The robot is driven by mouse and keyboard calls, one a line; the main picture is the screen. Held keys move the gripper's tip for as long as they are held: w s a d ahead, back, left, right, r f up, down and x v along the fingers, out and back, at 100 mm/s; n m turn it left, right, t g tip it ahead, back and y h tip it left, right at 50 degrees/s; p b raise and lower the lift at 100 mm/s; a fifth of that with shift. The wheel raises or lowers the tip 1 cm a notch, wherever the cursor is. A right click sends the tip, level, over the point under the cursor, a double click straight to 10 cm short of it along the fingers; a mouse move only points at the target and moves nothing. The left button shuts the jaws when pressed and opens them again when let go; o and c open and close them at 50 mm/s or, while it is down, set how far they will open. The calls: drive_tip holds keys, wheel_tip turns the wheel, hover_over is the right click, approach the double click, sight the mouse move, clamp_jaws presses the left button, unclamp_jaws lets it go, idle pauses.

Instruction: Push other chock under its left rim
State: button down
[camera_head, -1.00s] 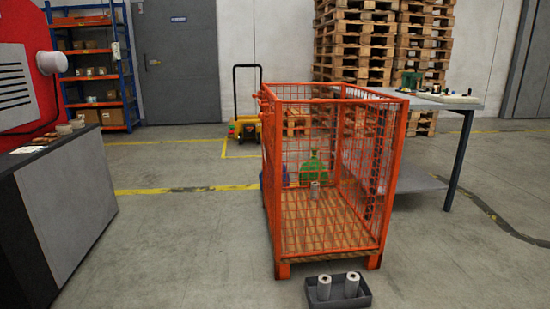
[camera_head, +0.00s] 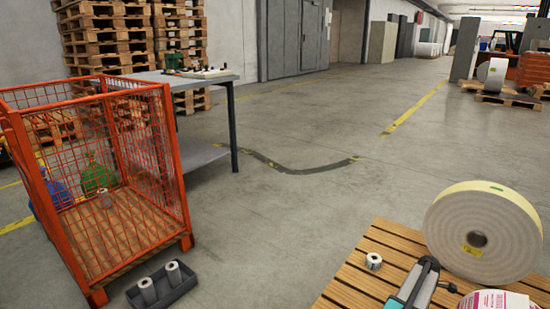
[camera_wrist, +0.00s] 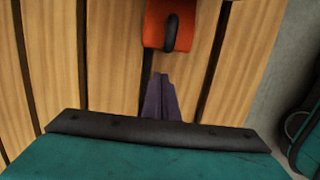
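A large pale roll with a yellowish edge (camera_head: 480,237) stands upright on the wooden slats (camera_head: 352,289) at the lower right of the head view. In the wrist view, an orange block with a dark loop on it (camera_wrist: 156,28) lies on the slats at the top middle; it looks like a chock. My gripper (camera_wrist: 162,76) points at it from below in the picture, with its dark narrow fingers together and nothing visible between them. A small gap shows between fingertips and block. The roll is outside the wrist view, and I cannot make out a chock in the head view.
A small white roll (camera_head: 374,261) and a pink-and-white pack (camera_head: 494,300) are on the slats near the large roll. An orange mesh cage (camera_head: 181,170) and a dark tray with two small rolls (camera_head: 176,290) stand left. Open floor lies beyond.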

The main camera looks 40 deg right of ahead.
drive_tip(key=shift+w+r, duration=0.2)
drive_tip(key=shift+w, duration=0.15)
drive_tip(key=shift+r, duration=0.1)
wheel_tip(320, 180, up, 8)
drive_tip(key=p, duration=0.6)
drive_tip(key=shift+p, duration=0.35)
idle(0.5)
